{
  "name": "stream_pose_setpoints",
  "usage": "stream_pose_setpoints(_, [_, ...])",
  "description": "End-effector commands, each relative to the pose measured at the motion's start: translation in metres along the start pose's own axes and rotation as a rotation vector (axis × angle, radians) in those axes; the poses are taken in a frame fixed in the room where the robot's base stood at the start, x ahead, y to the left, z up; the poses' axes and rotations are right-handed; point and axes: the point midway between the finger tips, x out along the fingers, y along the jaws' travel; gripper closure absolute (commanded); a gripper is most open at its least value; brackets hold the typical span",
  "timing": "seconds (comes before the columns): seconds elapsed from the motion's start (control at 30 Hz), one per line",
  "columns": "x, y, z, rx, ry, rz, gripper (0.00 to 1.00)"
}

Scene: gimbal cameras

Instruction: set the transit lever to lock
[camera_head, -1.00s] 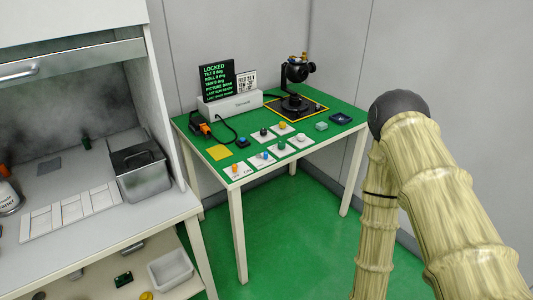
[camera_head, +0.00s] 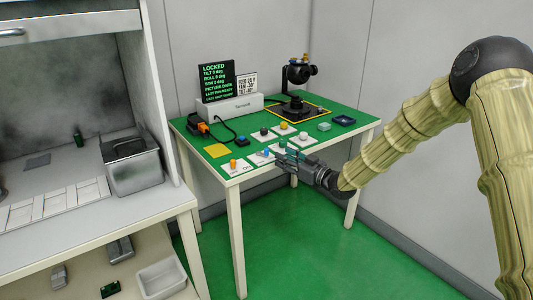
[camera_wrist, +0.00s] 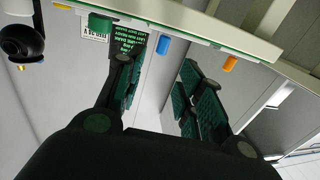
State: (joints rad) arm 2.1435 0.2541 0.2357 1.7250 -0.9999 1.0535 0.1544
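Several coloured controls stand on white plates along the front of the green-topped table (camera_head: 225,155). The labels are too small to read, so I cannot tell which is the transit lever. The screen (camera_head: 218,82) reads LOCKED. The black gimbal camera (camera_head: 298,75) stands at the back. My gripper (camera_head: 283,158) is at the table's front edge, close to the blue control. In the wrist view my gripper (camera_wrist: 160,88) is open and empty, with the blue control (camera_wrist: 163,45) beyond its fingers.
A grey box (camera_head: 238,106) stands below the screen, with a cable on the table. A cabinet with a metal bin (camera_head: 132,165) is at the left. The green floor before the table is clear.

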Motion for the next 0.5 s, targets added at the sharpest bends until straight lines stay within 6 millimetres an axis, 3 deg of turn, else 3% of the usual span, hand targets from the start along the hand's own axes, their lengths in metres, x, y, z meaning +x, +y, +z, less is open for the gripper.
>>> stream_pose_setpoints(0.5, [0.078,-0.001,0.002,0.002,-0.003,0.001,0.63])
